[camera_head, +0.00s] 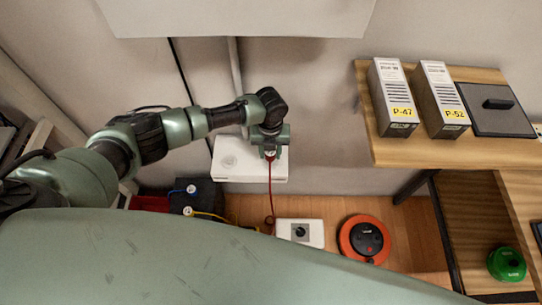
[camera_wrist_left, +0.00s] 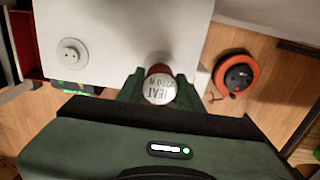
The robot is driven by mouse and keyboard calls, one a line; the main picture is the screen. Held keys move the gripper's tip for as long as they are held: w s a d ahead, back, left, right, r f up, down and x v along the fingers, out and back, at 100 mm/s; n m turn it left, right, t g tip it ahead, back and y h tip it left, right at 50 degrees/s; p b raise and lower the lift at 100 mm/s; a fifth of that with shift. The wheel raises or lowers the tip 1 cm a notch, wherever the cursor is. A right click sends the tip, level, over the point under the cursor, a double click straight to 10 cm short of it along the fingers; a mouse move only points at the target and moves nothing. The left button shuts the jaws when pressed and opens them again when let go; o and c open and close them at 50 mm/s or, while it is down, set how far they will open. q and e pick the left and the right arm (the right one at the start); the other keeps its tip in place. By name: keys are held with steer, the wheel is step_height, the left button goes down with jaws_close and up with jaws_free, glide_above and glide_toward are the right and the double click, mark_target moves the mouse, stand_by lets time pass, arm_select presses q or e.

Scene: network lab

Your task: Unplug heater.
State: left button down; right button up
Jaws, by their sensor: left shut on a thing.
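My left gripper (camera_head: 269,142) is at the right part of a white socket box (camera_head: 228,160) on the wall side. In the left wrist view, the gripper (camera_wrist_left: 160,88) is shut on a round plug with a white face and a red body, the heater plug (camera_wrist_left: 159,90). Its lettering reads "HEAT" upside down, the rest is hard to read. A red cord (camera_head: 270,190) hangs from the gripper to the floor. The gripper hides the plug's far end, so I cannot tell whether it is seated. A free socket (camera_wrist_left: 72,53) shows left of it.
A white floor box (camera_head: 315,233) and an orange-red cable reel (camera_head: 346,240) are on the wooden floor. A dark box (camera_head: 205,201) with blue and yellow cords stands left. A wooden desk (camera_head: 430,153) with labelled units is at the right. A green round object (camera_head: 506,264) sits below.

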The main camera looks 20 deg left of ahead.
arm_select(q)
steer(key=shift+r+p, duration=1)
steer(key=shift+r, duration=0.3)
